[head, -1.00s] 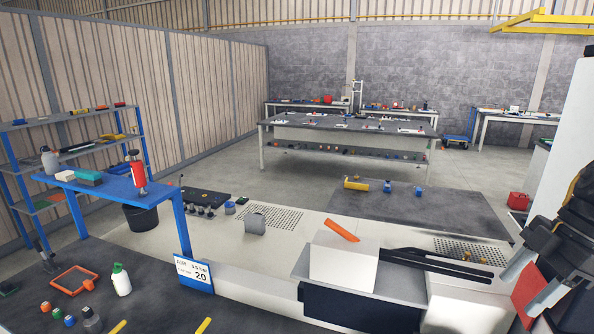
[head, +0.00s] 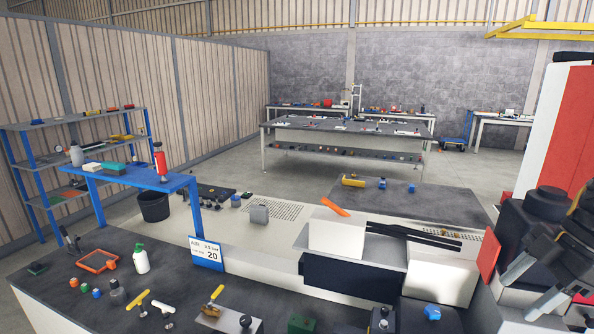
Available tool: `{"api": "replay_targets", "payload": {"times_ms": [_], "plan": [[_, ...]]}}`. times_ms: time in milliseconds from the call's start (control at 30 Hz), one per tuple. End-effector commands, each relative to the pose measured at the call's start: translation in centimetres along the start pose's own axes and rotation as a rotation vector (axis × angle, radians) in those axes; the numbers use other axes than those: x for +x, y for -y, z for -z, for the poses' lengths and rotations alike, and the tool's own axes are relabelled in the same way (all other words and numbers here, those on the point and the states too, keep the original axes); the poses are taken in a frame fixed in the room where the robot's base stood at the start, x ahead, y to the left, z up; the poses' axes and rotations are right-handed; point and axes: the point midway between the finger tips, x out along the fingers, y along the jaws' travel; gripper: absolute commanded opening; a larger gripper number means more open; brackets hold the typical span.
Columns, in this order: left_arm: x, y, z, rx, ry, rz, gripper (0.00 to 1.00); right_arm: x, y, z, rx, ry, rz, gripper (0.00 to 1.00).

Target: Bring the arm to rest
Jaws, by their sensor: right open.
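My right gripper (head: 520,284) is at the right edge, with its pale fingers pointing down and left. It is open, and I see nothing between its fingers. My dark arm links behind it are partly cut off by the picture edge. A red plate (head: 488,257) stands just left of the fingers in the picture; I cannot tell how far apart they are. My left gripper is not in view.
A white block (head: 334,240) with an orange piece (head: 334,207) and dark strips (head: 420,235) lies left of the gripper. The near dark bench (head: 185,285) carries several tools. A blue stand (head: 130,178) is at left. A red-and-white cabinet (head: 565,125) rises behind the arm.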

Motion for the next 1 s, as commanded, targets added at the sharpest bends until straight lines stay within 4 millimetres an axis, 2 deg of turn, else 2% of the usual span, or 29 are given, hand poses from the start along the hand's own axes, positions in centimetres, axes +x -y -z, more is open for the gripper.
{"api": "replay_targets", "payload": {"times_ms": [267, 467, 567, 767, 867, 1000], "plan": [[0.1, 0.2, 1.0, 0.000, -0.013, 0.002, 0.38, 3.1, -0.8, -2.8, -0.023, -0.082, -0.111, 0.58], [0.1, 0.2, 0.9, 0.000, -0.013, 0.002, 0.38, 6.6, -1.3, -5.5, -0.028, -0.159, -0.254, 0.58], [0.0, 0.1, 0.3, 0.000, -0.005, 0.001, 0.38, 9.1, -1.4, -7.0, -0.012, -0.200, -0.354, 0.58], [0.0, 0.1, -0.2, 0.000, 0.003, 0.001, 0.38, 15.8, -0.3, -10.4, 0.116, -0.248, -0.625, 0.58], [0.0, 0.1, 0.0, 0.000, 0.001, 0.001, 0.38, 19.1, 1.1, -11.7, 0.229, -0.230, -0.742, 0.58], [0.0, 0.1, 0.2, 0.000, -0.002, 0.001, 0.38, 23.7, 4.4, -12.9, 0.436, -0.163, -0.842, 0.58]]}}
